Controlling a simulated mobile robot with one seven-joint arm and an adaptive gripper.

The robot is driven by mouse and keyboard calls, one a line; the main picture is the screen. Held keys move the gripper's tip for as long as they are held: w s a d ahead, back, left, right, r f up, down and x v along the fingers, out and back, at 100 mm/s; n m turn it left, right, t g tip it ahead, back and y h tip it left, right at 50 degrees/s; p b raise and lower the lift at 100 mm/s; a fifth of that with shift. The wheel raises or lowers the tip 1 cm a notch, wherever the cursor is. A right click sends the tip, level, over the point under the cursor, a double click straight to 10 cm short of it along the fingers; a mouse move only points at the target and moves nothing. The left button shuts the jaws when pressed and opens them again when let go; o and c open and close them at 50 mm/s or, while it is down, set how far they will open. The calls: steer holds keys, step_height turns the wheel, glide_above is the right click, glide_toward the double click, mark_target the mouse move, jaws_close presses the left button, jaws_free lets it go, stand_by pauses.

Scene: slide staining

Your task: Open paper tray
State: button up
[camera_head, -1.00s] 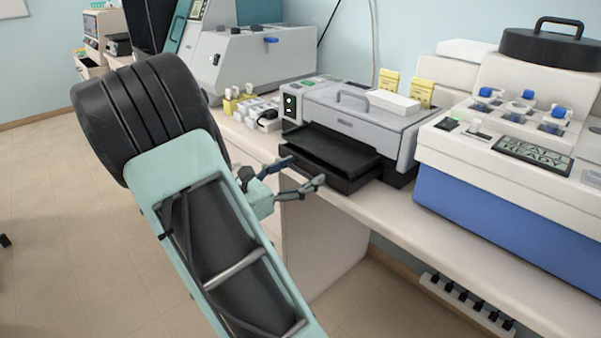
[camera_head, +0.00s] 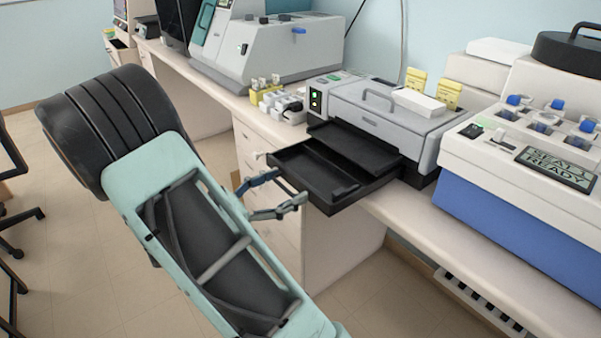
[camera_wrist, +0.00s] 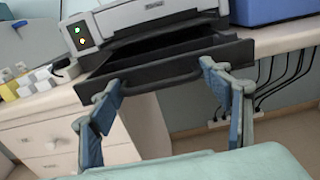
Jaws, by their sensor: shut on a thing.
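The paper tray (camera_head: 312,168) is a black drawer that stands pulled out of the lower front of the grey printer (camera_head: 405,122), past the counter edge. Its inside shows and looks empty. My gripper (camera_head: 289,185) is at the tray's front. In the wrist view, the tray's front panel (camera_wrist: 160,72) has a curved handle, and the fingers of my gripper (camera_wrist: 160,75) are spread wide, one at each end of it. My gripper is shut on the tray at this handle. The exact contact at the fingertips is hard to see.
A white and blue machine (camera_head: 530,190) stands on the counter to the right. Small bottles and white containers (camera_head: 275,100) are left of the printer. White drawers (camera_head: 262,150) are below the counter. Open floor lies in front, with a chair at far left.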

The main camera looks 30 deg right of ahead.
steer(key=shift+s, duration=0.1)
steer(key=o, duration=1.4)
steer(key=shift+a, duration=0.1)
steer(key=a, duration=0.8)
steer(key=s+a, duration=0.1)
steer(key=a, duration=0.3)
steer(key=shift+d, duration=0.1)
